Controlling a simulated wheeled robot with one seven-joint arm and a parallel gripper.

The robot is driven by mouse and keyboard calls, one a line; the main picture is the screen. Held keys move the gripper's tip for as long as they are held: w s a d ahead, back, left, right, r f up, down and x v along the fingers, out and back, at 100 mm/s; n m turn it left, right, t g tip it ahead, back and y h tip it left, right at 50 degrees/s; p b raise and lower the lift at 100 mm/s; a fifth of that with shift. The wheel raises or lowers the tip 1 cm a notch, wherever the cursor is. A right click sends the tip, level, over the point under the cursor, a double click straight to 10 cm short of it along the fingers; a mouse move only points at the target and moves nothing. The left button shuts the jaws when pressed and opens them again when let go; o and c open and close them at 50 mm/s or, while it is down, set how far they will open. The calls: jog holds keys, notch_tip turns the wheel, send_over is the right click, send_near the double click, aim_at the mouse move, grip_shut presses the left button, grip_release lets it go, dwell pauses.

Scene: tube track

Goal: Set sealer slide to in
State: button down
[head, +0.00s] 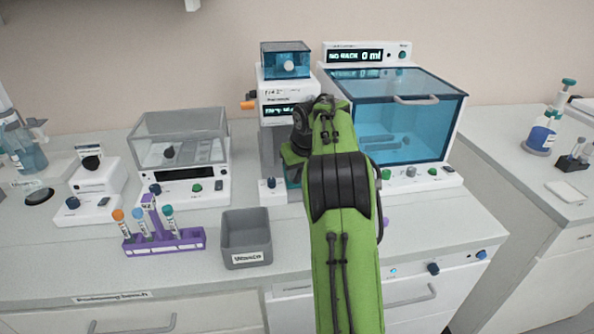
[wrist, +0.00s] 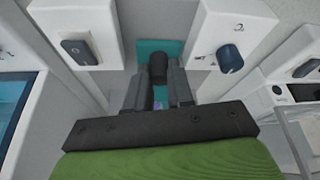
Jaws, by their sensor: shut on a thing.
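The sealer (head: 272,138) is the tall white and grey unit in the middle of the bench, with a small display and a blue box on top. Its teal slide (wrist: 146,49) shows between two white housings in the wrist view, with a black knob (wrist: 158,64) standing on it. My gripper (wrist: 158,82) is shut on this knob, one finger on each side. In the head view my green arm hides the fingers and most of the slide. How far in the slide sits cannot be told.
A blue-lidded machine (head: 400,115) stands close on the right of the sealer. A grey waste bin (head: 246,239), a purple tube rack (head: 165,243) and a grey-covered balance (head: 180,140) stand to the left. The bench front between bin and arm is clear.

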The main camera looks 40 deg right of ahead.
jog(key=shift+w+d+r+p, duration=0.15)
jog(key=shift+w+d+p, duration=0.15)
jog(key=shift+w+p, duration=0.5)
jog(key=shift+w+d+r+p, duration=0.1)
jog(key=shift+w+d+p, duration=0.2)
jog(key=shift+p, duration=0.8)
jog(key=shift+w+d+f+p, duration=0.15)
jog(key=shift+w+f+p, duration=0.05)
jog(key=shift+w+p, duration=0.3)
jog(key=c, duration=1.3)
grip_release()
jog(key=shift+o, duration=0.2)
jog(key=p+v, duration=0.4)
jog(key=v, duration=1.1)
jog(key=shift+r, duration=0.35)
